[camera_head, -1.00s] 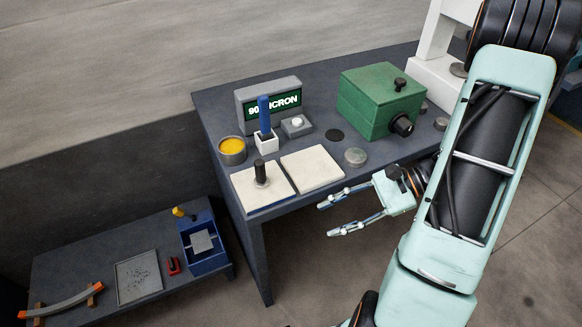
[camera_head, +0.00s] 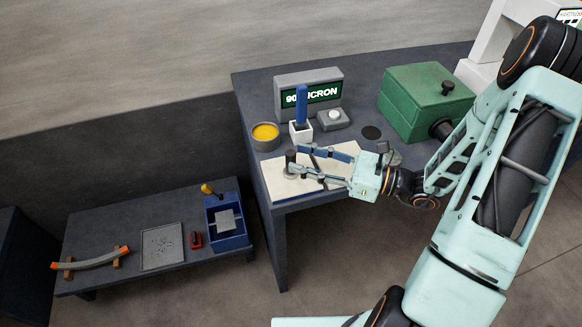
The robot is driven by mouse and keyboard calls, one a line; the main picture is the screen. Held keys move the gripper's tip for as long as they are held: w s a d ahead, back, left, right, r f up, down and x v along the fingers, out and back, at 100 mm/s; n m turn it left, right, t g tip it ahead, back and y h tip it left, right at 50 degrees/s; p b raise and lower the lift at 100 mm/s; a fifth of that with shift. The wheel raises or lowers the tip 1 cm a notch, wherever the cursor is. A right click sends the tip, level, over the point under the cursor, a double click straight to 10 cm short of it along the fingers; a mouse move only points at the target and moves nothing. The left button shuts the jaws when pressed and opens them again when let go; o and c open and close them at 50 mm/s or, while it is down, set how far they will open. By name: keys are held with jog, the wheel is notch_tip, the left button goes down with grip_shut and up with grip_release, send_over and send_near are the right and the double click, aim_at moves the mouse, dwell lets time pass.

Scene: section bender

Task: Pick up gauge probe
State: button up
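A dark upright cylinder (camera_head: 290,158) stands on the left pale plate (camera_head: 280,186). A blue-handled stick (camera_head: 301,104) stands upright in a small white holder (camera_head: 301,136), in front of the "90 MICRON" display (camera_head: 323,94). I cannot tell for certain which of the two is the gauge probe. My gripper (camera_head: 298,160) is open and points left over the pale plates. Its fingertips are close to the dark cylinder, which appears at the mouth between them. Contact is not clear. The gripper partly hides the right pale plate (camera_head: 346,147).
A yellow-filled cup (camera_head: 265,136) stands left of the white holder. A grey block with a white button (camera_head: 334,118) is to its right. A green box (camera_head: 425,102) with a dark knob stands farther right. A lower bench (camera_head: 112,211) with several items is at left.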

aim_at(291, 153)
jog(key=x, duration=0.3)
jog(key=shift+w+a, duration=0.25)
jog(key=shift+a, duration=0.05)
jog(key=shift+f, duration=0.1)
grip_shut()
